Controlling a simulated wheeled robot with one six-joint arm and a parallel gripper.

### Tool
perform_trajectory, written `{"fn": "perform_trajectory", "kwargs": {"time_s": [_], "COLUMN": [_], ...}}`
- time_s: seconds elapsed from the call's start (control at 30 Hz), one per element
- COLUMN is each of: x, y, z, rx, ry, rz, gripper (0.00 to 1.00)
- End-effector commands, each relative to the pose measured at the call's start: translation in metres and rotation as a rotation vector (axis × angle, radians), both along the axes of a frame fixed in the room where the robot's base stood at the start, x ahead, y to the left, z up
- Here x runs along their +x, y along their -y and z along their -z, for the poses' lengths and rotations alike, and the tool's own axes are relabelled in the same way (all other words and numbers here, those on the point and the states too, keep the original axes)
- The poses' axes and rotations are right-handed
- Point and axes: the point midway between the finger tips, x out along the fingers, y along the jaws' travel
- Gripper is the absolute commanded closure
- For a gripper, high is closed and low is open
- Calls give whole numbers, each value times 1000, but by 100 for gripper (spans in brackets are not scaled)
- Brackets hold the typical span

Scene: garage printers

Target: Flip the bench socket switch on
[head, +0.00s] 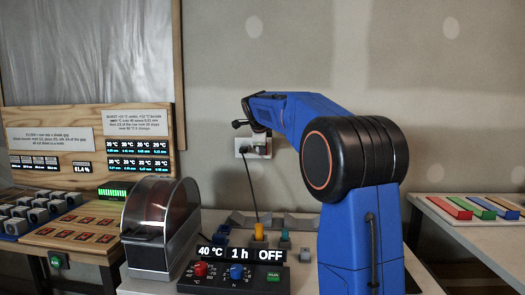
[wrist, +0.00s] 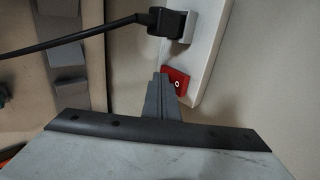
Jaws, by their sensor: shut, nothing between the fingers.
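The bench socket (head: 257,147) is a white plate on the back wall, partly hidden by my arm. In the wrist view its white plate (wrist: 210,42) carries a black plug and a red switch (wrist: 178,84) with a white ring mark. My gripper (wrist: 164,80) is shut and empty. Its fingertips are at the lower left of the red switch and cover part of its edge; I cannot tell whether they touch it. In the head view the fingers are not clear behind my blue arm.
A black plug (wrist: 172,22) with a cable sits in the socket, close to the fingers. Below, a control box (head: 232,277) with knobs shows 40 °C, 1 h and OFF. A clear-hooded machine (head: 150,225) stands left of it. Coloured bars lie on the right table (head: 470,235).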

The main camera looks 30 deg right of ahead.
Motion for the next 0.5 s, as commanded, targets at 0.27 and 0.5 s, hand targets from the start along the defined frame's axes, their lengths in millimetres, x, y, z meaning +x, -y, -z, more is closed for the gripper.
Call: {"fn": "perform_trajectory", "kwargs": {"time_s": [0.27, 0.5], "x": [1, 1], "y": [0, 0], "z": [-8, -17], "rx": [-1, -2], "ry": [1, 4], "rz": [0, -1], "gripper": [100, 100]}}
